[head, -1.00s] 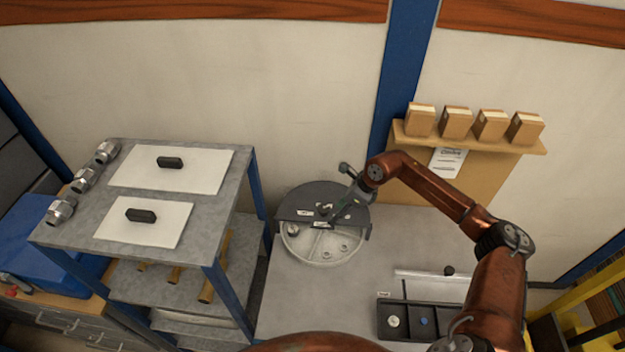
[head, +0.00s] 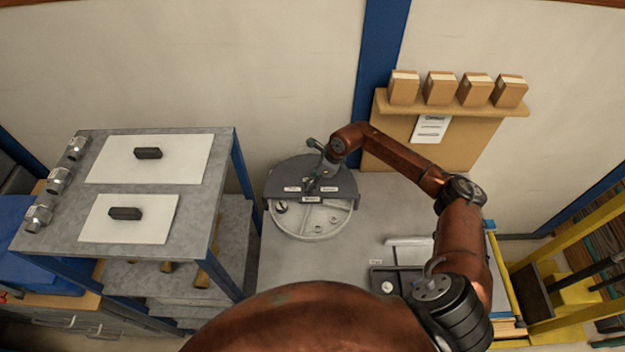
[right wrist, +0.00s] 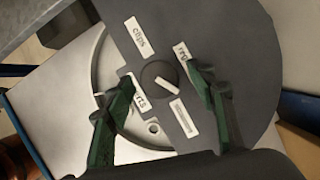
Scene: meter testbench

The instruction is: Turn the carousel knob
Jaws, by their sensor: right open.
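The carousel (head: 312,222) is a round light tray on the grey bench, its rear half under a dark grey cover (head: 283,176) with white labels. In the right wrist view the carousel knob (right wrist: 160,82) is a dark round dial with a white pointer bar, set in the cover among labels, some partly hidden. My right gripper (right wrist: 160,97) has two green-padded fingers, open, one on each side of the knob with gaps to it. In the head view my right gripper (head: 314,182) is over the cover and hides the knob. My left gripper is not in view.
A grey shelf rack (head: 226,140) with white panels and black handles stands left. A dark parts tray (head: 376,285) lies on the bench at right, partly behind my arm. A wooden shelf with several boxes (head: 440,85) is on the back wall.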

